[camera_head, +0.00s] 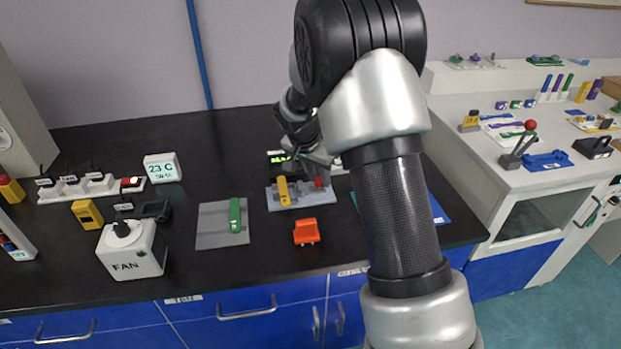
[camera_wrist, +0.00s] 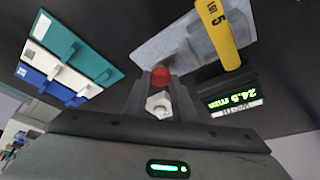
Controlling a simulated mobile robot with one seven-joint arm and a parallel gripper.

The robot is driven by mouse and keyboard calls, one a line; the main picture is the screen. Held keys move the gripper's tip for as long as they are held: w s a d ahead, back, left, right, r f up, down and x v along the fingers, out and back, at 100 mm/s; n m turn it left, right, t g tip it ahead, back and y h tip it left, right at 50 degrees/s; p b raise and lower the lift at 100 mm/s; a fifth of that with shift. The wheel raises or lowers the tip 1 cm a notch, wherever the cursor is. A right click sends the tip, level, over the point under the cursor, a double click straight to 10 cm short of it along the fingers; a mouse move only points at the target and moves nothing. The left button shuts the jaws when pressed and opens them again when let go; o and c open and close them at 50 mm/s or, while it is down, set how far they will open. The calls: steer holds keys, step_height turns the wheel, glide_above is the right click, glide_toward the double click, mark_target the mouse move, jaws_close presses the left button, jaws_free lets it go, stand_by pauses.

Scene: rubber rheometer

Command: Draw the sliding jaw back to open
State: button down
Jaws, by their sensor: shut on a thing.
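A light grey base plate (camera_head: 270,203) lies on the dark bench in the head view, with a yellow block (camera_head: 283,190) and a red knob (camera_head: 320,183) on it. The knob appears to belong to the sliding jaw; the jaw's body is mostly hidden by my gripper. In the wrist view my gripper (camera_wrist: 159,84) is shut with the red knob (camera_wrist: 160,75) between its fingertips. The yellow block (camera_wrist: 217,35), marked LOT 5, stands beside the knob on the grey plate (camera_wrist: 150,45). In the head view my arm partly covers the gripper.
A lit green readout (camera_wrist: 230,98) showing 24.5 mm stands beside the plate. An orange block (camera_head: 306,232) lies in front, and a grey mat (camera_head: 212,232) with a green block (camera_head: 235,215) to the left. A white FAN box (camera_head: 132,255) stands farther left.

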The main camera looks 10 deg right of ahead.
steer(key=c, duration=1.5)
jaws_free()
steer(key=shift+d, duration=0.35)
steer(key=shift+o, duration=0.2)
steer(key=shift+a, duration=0.1)
steer(key=shift+r, duration=0.1)
steer(key=p+v, duration=0.2)
steer(key=v, duration=1.5)
steer(key=shift+a, duration=0.25)
steer(key=shift+s+r, duration=0.1)
